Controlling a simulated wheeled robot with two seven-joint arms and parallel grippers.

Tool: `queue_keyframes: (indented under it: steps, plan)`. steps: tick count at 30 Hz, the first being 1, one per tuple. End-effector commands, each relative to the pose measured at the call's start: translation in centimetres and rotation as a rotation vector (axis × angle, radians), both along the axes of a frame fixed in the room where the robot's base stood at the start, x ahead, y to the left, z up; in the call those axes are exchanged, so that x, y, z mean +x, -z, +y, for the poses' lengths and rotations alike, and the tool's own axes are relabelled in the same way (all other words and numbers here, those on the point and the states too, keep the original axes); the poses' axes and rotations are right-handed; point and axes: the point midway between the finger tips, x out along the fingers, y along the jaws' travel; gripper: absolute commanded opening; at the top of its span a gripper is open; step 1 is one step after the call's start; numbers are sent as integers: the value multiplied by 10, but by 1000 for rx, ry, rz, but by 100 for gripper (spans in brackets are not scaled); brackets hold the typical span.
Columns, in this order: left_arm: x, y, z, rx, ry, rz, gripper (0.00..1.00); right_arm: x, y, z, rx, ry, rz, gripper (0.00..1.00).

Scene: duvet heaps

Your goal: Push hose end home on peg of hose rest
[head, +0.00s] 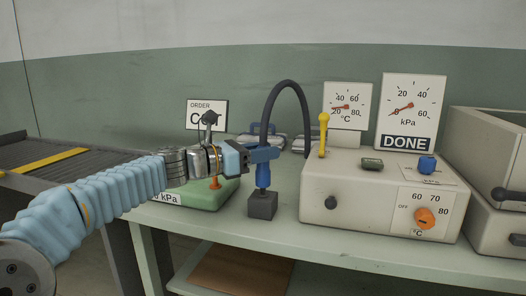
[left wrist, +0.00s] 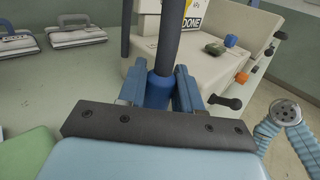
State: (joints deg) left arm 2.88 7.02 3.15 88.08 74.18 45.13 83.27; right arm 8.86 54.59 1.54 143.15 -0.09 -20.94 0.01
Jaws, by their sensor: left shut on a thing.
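My left gripper (head: 264,155) is shut on the blue hose end (head: 263,175) of the black hose (head: 288,84). The left wrist view shows the fingers (left wrist: 160,92) on both sides of the blue hose end (left wrist: 159,91). The hose end points down, roughly upright, over the dark grey block of the hose rest (head: 262,206). A short narrow piece shows between the blue part and the block; I cannot tell how far the peg is inside. The hose arches up and right to behind the pale control box's left end. My right gripper is not in view.
The pale control box (head: 345,205) with knobs, a yellow lever (head: 323,134) and gauges stands just right of the hose rest. A green box (head: 205,195) stands left, under my left wrist. A conveyor (head: 50,155) lies far left. The bench front (head: 230,247) is clear.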

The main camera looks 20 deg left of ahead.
Motion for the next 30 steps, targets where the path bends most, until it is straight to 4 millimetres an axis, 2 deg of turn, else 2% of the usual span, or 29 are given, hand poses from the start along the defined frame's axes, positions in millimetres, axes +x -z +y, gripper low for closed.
queue_keyframes:
  steps: [26,27,30]
  plan:
    - [0,23,0,0,0,0,0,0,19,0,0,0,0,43]
    - [0,22,0,-1,0,-1,38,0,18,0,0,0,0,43]
    - [0,21,0,0,0,0,54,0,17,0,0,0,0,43]
